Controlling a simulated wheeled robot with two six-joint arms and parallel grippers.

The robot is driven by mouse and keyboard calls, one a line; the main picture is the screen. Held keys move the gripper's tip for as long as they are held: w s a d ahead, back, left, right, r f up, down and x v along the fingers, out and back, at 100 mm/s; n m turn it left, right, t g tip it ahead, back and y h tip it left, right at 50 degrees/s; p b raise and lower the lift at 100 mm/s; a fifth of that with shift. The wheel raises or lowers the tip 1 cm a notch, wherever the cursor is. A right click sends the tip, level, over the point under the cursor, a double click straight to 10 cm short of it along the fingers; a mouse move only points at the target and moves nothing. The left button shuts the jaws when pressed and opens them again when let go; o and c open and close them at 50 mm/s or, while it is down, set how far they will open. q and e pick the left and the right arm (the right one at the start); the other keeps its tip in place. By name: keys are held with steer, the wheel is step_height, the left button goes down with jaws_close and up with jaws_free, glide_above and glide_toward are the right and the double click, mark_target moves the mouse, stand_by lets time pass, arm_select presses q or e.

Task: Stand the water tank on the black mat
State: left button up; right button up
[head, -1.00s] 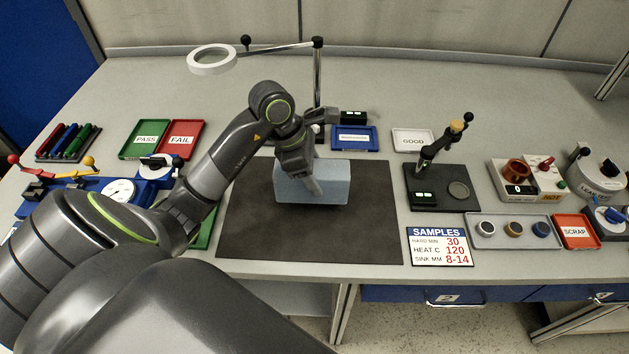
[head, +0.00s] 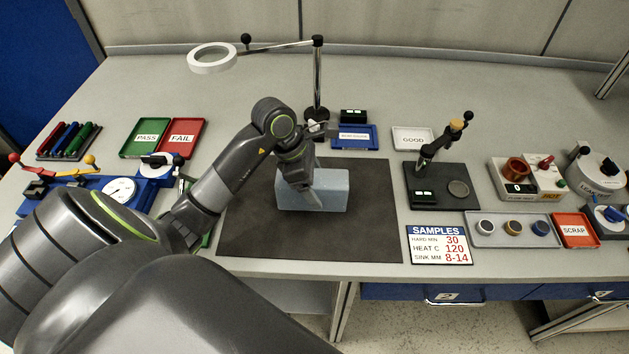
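The water tank, a pale blue-grey box (head: 332,190), is at the middle of the black mat (head: 270,238), its long side running left to right. It looks upright and level. I cannot tell whether its underside touches the mat. My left gripper (head: 312,198) points down at the tank's near left part, with a finger in front of its face. The wrist hides the tank's upper left. Whether the fingers are closed on the wall is not clear. My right gripper is not in view.
A lamp post (head: 317,85) with a ring magnifier (head: 212,58) stands behind the mat. A blue tray (head: 355,145) lies behind it. A dark stand (head: 435,187) and the samples card (head: 438,246) are close on the right. The mat's front and right parts are clear.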

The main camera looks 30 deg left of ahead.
arm_select(q)
steer(key=shift+r, duration=0.1)
steer(key=shift+a+r, duration=0.1)
steer(key=shift+r, duration=0.05)
steer(key=b+v, duration=0.1)
steer(key=v, duration=0.9)
steer(key=shift+s+a+r+b, duration=0.15)
steer(key=shift+r+b, duration=0.2)
steer(key=shift+s+a+r, duration=0.1)
steer(key=shift+r, duration=0.3)
